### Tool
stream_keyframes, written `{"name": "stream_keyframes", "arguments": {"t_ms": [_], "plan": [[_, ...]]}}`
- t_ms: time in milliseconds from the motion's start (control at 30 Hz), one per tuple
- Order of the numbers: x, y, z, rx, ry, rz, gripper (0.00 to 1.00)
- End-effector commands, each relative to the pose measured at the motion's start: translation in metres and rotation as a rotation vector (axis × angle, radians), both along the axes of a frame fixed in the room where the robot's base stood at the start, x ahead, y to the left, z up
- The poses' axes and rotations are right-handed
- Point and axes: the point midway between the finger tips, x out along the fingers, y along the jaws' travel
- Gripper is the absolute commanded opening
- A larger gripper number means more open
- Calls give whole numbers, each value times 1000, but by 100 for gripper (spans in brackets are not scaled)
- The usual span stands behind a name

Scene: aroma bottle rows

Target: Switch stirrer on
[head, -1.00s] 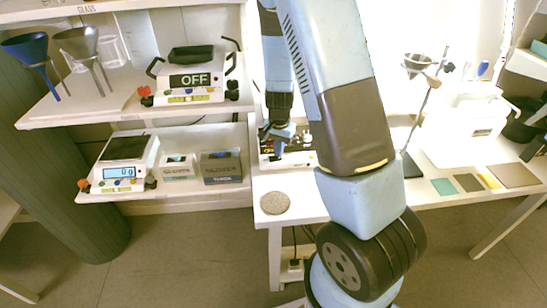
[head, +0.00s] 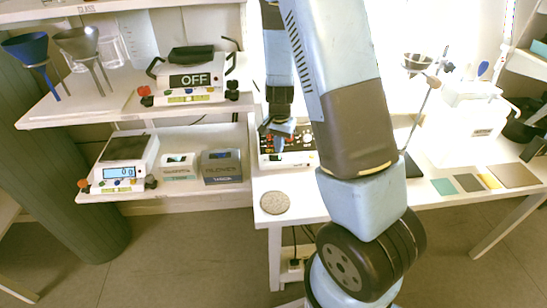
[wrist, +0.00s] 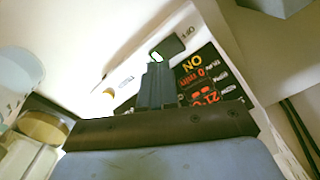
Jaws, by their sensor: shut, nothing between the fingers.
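The stirrer (head: 303,159) is a white device with a dark panel on the white bench, partly hidden behind my arm. My gripper (head: 278,151) points down at the left part of the stirrer. In the wrist view my gripper (wrist: 156,62) is shut and empty, its tips beside a small dark, switch-like part (wrist: 168,46). I cannot tell whether they touch it.
A device marked "OFF" (head: 190,97) stands on the upper left shelf, with a scale (head: 125,160) below it. A round tan pad (head: 275,203) lies at the bench's front edge.

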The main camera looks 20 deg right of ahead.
Motion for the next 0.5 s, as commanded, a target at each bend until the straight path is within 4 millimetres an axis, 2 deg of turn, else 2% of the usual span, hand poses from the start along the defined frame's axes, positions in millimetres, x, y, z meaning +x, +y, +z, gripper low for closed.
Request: {"name": "stream_keyframes", "arguments": {"t_ms": [500], "plan": [[1, 0, 34, 0, -1, 1, 0]]}}
